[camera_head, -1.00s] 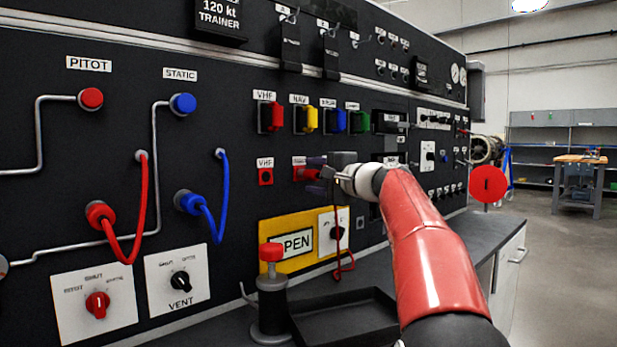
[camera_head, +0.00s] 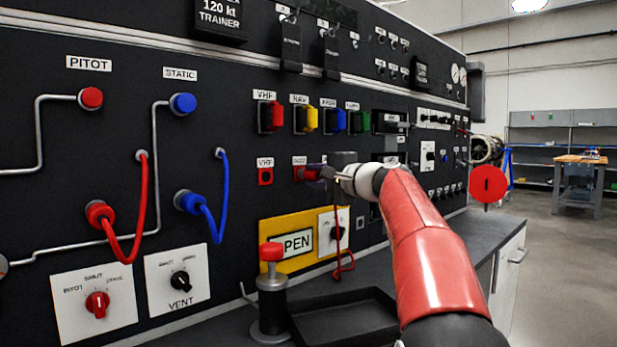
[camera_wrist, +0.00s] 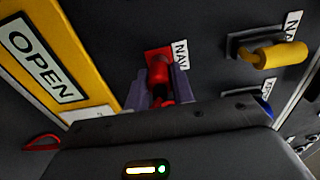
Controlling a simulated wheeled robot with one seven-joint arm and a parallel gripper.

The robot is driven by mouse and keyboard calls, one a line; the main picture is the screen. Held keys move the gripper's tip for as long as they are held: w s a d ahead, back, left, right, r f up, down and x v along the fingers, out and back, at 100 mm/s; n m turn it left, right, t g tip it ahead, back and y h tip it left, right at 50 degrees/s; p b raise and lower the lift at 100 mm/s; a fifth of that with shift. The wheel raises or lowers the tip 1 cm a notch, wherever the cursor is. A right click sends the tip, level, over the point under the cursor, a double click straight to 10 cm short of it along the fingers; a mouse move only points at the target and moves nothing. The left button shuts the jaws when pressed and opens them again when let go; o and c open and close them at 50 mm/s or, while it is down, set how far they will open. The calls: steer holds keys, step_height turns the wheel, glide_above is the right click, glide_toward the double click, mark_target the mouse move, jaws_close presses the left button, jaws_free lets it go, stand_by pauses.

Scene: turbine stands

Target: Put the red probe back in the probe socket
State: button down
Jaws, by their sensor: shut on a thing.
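My gripper (camera_head: 316,172) is at the panel, shut on the red probe (camera_head: 311,175). In the wrist view the purple fingertips (camera_wrist: 161,97) sit on either side of the red probe (camera_wrist: 158,74). The probe points at a red square socket (camera_wrist: 151,55) with a label that seems to read NAV. Its front end meets or overlaps the socket there; I cannot tell how deep it sits. In the head view the socket (camera_head: 298,174) is partly hidden behind the probe. A thin red lead (camera_head: 336,225) hangs from the gripper area towards the bench.
A similar red VHF socket (camera_head: 265,176) is to the left. Coloured switches (camera_head: 310,118) stick out above. The yellow OPEN plate (camera_head: 290,262) is below. A red-topped post (camera_head: 271,290) and a black tray (camera_head: 345,318) stand on the bench.

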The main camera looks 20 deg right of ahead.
mark_target(318, 175)
steer(key=shift+s+d, duration=0.2)
steer(key=shift+s, duration=0.15)
steer(key=shift+s+b, duration=0.25)
steer(key=shift+b, duration=0.05)
steer(key=shift+b+v, duration=0.7)
steer(key=shift+v, duration=0.75)
